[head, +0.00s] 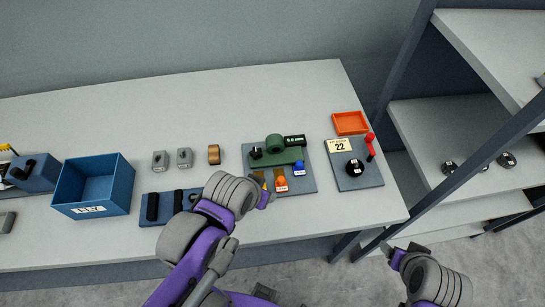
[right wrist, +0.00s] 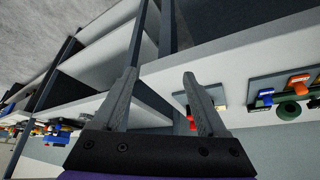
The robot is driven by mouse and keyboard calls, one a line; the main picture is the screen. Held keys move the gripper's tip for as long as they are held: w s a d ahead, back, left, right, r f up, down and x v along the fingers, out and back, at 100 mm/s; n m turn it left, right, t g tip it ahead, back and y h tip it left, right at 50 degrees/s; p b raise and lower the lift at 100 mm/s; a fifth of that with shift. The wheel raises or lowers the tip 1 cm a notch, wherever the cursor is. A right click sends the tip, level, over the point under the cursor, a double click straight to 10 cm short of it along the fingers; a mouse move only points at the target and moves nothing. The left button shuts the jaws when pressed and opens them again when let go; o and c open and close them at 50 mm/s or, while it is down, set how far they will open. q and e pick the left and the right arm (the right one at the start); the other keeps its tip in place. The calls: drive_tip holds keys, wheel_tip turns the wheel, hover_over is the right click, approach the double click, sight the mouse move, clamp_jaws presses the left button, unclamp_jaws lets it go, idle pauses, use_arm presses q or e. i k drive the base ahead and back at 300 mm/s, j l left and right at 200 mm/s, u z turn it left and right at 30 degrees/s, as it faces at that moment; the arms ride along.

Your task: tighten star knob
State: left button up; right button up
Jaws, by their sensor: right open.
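A black round knob (head: 354,168), which may be the star knob, sits on a blue-grey plate (head: 372,181) at the right of the bench. Its lobes are too small to make out. A red lever (head: 370,141) and a "22" label are on the same plate. My left gripper (head: 266,198) is over the front edge of the neighbouring board, left of the knob; its jaws are too small to read. My right gripper (head: 391,252) is low, in front of the bench and apart from the knob. In the right wrist view its jaws (right wrist: 162,74) are open and empty.
The neighbouring board (head: 308,184) carries a green device (head: 283,155) and orange and blue switches. An orange tray (head: 349,123) lies behind the knob plate. A blue bin (head: 95,184) stands at the left. A shelf rack (head: 445,110) with dark posts stands right of the bench.

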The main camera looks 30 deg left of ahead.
sight(257, 152)
drive_tip(key=k+j+u, duration=0.25)
drive_tip(key=k, duration=0.3)
drive_tip(key=i+j+u, duration=0.15)
drive_tip(key=u, duration=0.3)
drive_tip(key=i+j+u, duration=0.1)
drive_tip(key=u, duration=0.35)
drive_tip(key=i+u, duration=0.2)
drive_tip(key=u, duration=0.25)
